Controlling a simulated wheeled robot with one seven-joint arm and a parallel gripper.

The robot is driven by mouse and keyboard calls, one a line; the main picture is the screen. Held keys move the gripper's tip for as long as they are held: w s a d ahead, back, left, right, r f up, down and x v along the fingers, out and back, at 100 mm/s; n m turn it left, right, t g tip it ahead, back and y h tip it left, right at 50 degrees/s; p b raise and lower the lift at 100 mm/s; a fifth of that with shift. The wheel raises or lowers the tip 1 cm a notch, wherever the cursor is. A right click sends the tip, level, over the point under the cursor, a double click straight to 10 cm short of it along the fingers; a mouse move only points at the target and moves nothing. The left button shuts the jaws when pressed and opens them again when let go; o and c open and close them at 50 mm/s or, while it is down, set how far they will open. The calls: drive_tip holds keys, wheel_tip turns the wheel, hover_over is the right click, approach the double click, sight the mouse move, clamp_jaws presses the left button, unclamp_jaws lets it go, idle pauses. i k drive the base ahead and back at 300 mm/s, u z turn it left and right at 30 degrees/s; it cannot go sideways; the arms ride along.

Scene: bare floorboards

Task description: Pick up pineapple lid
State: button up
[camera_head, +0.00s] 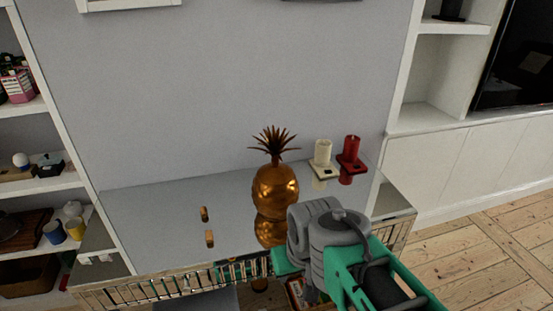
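A shiny copper-gold pineapple (275,187) stands upright on the glossy console top, with its reflection below it. Its lid, a crown of dark reddish-brown spiky leaves (274,144), sits on top of the body. The seam between lid and body is too small to tell. My grey and teal arm reaches in from the lower right and covers the area just right of and below the pineapple. My gripper's fingers cannot be made out; they are hidden behind the arm or out of frame.
A small copper object (204,214) lies to the left. The console top (150,215) is otherwise clear. Shelves (35,185) flank the left; a white cabinet (455,175) stands right.

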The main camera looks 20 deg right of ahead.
sight(275, 173)
drive_tip(key=z, duration=1)
drive_tip(key=i, duration=0.4)
drive_tip(key=u, duration=2.6)
